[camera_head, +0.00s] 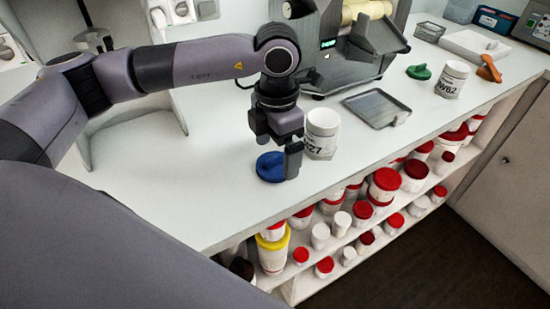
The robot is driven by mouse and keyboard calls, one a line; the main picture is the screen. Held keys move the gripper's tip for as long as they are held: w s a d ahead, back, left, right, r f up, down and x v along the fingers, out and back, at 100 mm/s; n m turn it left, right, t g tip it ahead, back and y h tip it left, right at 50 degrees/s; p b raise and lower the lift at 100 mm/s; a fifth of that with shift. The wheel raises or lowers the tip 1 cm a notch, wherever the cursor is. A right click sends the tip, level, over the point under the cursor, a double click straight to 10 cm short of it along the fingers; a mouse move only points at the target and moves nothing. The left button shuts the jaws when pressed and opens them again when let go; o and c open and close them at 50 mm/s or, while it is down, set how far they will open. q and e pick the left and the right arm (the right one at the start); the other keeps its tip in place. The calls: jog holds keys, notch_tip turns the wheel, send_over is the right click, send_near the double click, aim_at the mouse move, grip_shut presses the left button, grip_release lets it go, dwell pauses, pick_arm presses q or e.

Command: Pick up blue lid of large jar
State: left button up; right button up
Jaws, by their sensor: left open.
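The blue lid (269,168) lies on the white counter, just left of an open white jar (322,131) with black print ending in 27. My left gripper (277,162) points down over the lid, with one finger in front of the lid's right side. The gripper is open. I cannot tell whether its fingers touch the lid. My right gripper is not in view.
A grey machine (345,50) stands behind the jar. A metal tray (376,108) lies to the right. Farther right are a green lid (418,72), a second white jar (452,79) and an orange tool (489,69). Shelves below the counter hold several red-lidded jars (383,184).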

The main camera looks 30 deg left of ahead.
pick_arm(q)
notch_tip(320, 180, down, 2)
jog(key=shift+f, duration=0.1)
jog(key=c, duration=0.9)
